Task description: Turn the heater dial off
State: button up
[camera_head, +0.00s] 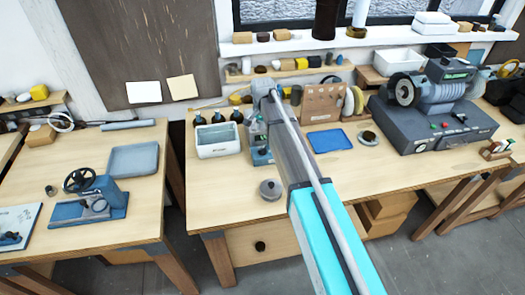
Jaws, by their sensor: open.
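I cannot make out a heater dial for certain. A small blue-grey unit (262,156) stands on the middle bench, partly covered by my arm, and no dial shows clearly on it. My arm reaches from the lower right up across the middle bench, and its far end is beside the wall shelf, above and behind this unit. My gripper's fingers cannot be made out there.
The middle bench (225,195) holds a white bin (218,140), a blue tray (330,140), a round grey weight (270,189) and a bench grinder (430,100). The left bench has a handwheel device (90,195) and a grey tray (134,158). The middle bench's front left is clear.

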aim_at(263, 148)
jog(key=shift+f+b, duration=4.8)
jog(key=shift+f, duration=0.3)
grip_shut()
